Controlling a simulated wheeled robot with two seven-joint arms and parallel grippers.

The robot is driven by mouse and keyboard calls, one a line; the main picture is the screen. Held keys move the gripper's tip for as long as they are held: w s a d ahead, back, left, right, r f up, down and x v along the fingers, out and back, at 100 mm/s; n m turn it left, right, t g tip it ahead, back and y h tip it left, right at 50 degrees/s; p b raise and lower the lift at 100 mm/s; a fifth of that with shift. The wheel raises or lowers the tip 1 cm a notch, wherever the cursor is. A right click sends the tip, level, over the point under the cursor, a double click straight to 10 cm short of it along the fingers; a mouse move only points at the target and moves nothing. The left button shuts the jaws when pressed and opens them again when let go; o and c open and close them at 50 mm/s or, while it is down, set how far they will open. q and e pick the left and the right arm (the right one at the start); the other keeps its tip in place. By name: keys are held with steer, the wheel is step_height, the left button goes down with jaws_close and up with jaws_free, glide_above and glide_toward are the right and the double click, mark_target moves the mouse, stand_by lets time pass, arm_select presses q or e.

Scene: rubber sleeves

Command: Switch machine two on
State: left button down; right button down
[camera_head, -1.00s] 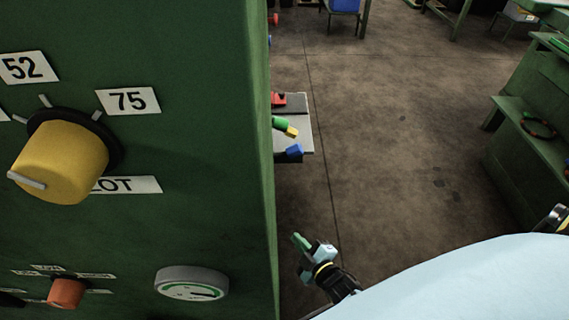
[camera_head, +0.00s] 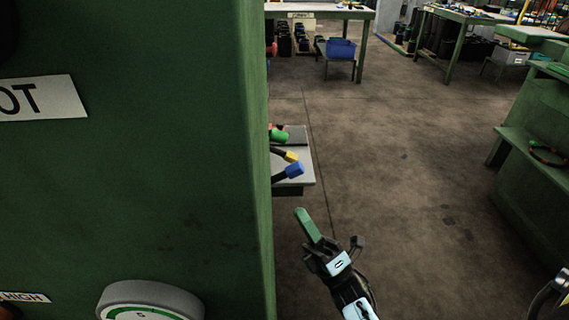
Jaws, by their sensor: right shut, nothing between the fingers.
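A green machine cabinet (camera_head: 150,190) fills the left of the head view, close to me. No machine number shows. My right gripper (camera_head: 308,225), with green fingers shut and empty, is in front of and right of the cabinet's edge, apart from it. My left gripper is not in view.
Beyond the cabinet edge, a grey-topped table (camera_head: 306,178) bears handles with blue (camera_head: 294,170), yellow (camera_head: 290,156) and green (camera_head: 279,135) ends. Green shelving (camera_head: 535,150) stands at right; work tables and a blue bin (camera_head: 341,48) are behind. The brown floor between is clear.

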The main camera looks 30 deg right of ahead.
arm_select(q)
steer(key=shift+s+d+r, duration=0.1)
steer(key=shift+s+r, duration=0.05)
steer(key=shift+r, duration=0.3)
arm_select(e)
steer(key=d+x, duration=0.3)
steer(key=x, duration=0.9)
steer(key=shift+w+a+r, duration=0.25)
steer(key=shift+w+r, duration=0.15)
steer(key=shift+r, duration=0.2)
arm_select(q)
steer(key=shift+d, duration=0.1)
